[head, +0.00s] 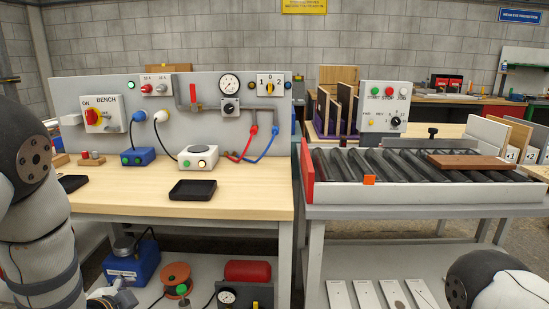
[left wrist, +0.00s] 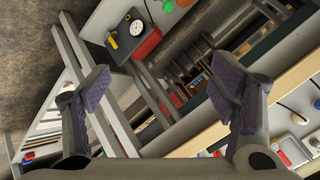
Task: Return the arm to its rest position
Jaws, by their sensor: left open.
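My left gripper (left wrist: 155,80) is open and empty in the left wrist view, its two padded fingers spread wide apart. In the head view my left arm hangs down at the left edge, in front of the bench, and its end is partly cut off at the bottom. A brown board (head: 468,161) lies flat on the roller conveyor (head: 335,193), toward its right end, with no gripper on it. My right arm shows only as a rounded link at the bottom right; its gripper is out of view.
A wooden workbench (head: 125,196) with a black tray (head: 192,190), a blue socket box and a white switch box stands close to my left arm. A lower shelf holds a blue unit (head: 131,263) and an orange reel (head: 176,278). A control box (head: 384,107) stands behind the conveyor.

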